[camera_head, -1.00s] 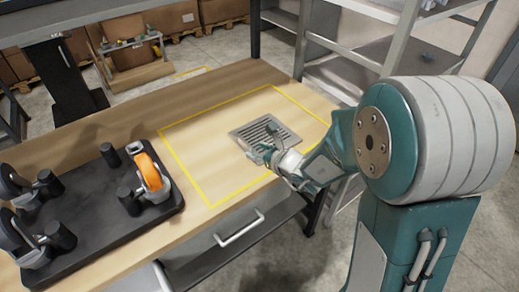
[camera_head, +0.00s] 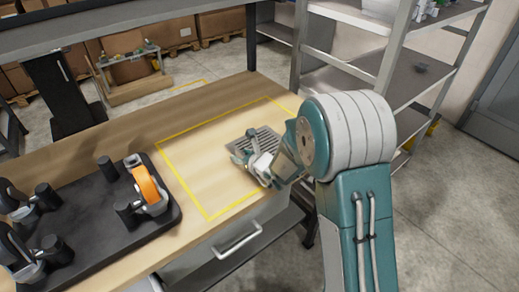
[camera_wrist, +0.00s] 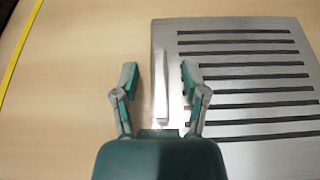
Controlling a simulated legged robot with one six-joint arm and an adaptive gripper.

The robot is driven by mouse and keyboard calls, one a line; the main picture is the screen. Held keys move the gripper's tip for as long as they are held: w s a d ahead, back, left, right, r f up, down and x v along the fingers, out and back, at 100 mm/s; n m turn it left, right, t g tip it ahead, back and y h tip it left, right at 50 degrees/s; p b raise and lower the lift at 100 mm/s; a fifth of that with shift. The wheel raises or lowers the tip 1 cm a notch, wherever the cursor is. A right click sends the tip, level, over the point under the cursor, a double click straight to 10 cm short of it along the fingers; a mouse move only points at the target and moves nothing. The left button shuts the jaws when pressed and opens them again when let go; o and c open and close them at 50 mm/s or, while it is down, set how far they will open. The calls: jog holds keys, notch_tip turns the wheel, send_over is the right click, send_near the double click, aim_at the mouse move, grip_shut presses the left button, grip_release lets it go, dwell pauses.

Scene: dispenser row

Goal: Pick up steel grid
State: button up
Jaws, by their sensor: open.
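The steel grid (camera_head: 264,135) is a flat silver plate with dark parallel slots. It lies on the wooden bench inside the yellow outlined area. My gripper (camera_head: 243,153) is over its near left part and hides much of it in the head view. In the wrist view the grid (camera_wrist: 240,129) fills the right side, with its left edge running between my open fingers. My gripper (camera_wrist: 158,78) has one finger over bare wood and the other over the grid. A raised narrow bar (camera_wrist: 161,85) on the grid's left margin shows between the fingers. I cannot tell the exact height above it.
A black tray (camera_head: 85,243) with black posts and caster wheels, one orange (camera_head: 147,184), sits at the left of the bench. A metal shelf rack (camera_head: 385,60) stands behind at the right. The yellow outlined area (camera_head: 200,165) is otherwise clear.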

jog(key=shift+w, duration=0.1)
jog(key=shift+c, duration=0.3)
jog(key=shift+a, duration=0.1)
grip_shut()
